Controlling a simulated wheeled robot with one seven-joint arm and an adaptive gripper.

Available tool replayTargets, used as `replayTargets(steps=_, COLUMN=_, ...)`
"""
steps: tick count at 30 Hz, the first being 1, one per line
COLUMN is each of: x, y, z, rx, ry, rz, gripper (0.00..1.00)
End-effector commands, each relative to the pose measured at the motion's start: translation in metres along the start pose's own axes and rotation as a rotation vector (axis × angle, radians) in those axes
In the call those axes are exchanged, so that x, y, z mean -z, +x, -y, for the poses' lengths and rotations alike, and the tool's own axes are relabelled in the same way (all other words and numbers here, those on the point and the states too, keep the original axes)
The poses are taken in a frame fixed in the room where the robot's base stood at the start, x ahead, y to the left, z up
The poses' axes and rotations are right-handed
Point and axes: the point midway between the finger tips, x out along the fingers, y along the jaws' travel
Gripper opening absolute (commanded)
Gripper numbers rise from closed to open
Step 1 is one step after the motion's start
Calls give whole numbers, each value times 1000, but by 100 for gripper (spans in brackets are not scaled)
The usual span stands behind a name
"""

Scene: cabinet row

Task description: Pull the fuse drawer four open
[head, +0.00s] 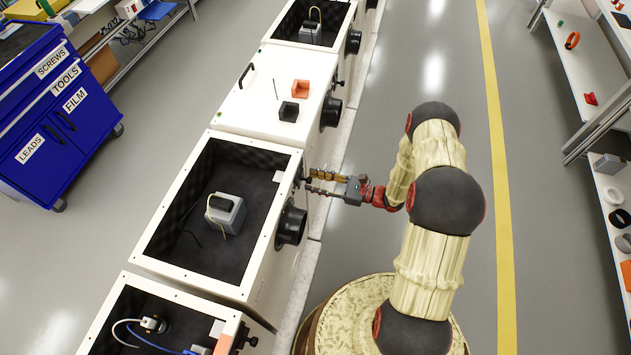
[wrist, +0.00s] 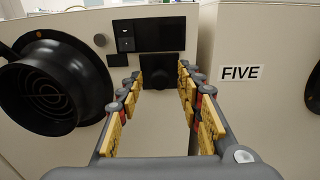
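My gripper (head: 312,182) reaches the aisle-side front of the open-topped cabinet (head: 160,200) in the middle of the head view. In the wrist view my gripper (wrist: 157,85) is open, with its yellow-padded fingers apart. A dark block (wrist: 158,68), which looks like the fuse drawer, shows between the fingertips, below a black switch panel (wrist: 154,35). I cannot tell whether the fingers touch it. No label "four" is visible on this cabinet front. The block is not clear in the head view.
A black round vent (wrist: 52,82) sticks out left of the gripper; it also shows in the head view (head: 291,224). The neighbouring cabinet labelled FIVE (wrist: 241,73) stands to the right. The grey aisle (head: 400,50) is clear up to the right-hand shelves (head: 580,70).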

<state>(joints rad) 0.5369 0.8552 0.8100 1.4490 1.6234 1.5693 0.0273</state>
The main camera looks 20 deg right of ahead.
Motion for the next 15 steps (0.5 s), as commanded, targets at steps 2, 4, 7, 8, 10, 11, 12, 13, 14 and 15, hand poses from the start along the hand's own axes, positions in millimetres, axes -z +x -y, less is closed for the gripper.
replayTargets(steps=2, x=0, y=0, z=0, rx=0, ry=0, rz=0, gripper=30)
replayTargets(steps=4, x=0, y=0, z=0, rx=0, ry=0, rz=0, gripper=26)
replayTargets(steps=7, x=0, y=0, z=0, rx=0, ry=0, rz=0, gripper=20)
replayTargets(steps=8, x=0, y=0, z=0, rx=0, ry=0, rz=0, gripper=19)
replayTargets(steps=10, x=0, y=0, z=0, rx=0, ry=0, rz=0, gripper=15)
replayTargets(steps=11, x=0, y=0, z=0, rx=0, ry=0, rz=0, gripper=13)
replayTargets(steps=12, x=0, y=0, z=0, rx=0, ry=0, rz=0, gripper=11)
replayTargets(steps=13, x=0, y=0, z=0, rx=0, ry=0, rz=0, gripper=9)
replayTargets(steps=14, x=0, y=0, z=0, rx=0, ry=0, rz=0, gripper=7)
replayTargets(steps=15, x=0, y=0, z=0, rx=0, ry=0, rz=0, gripper=5)
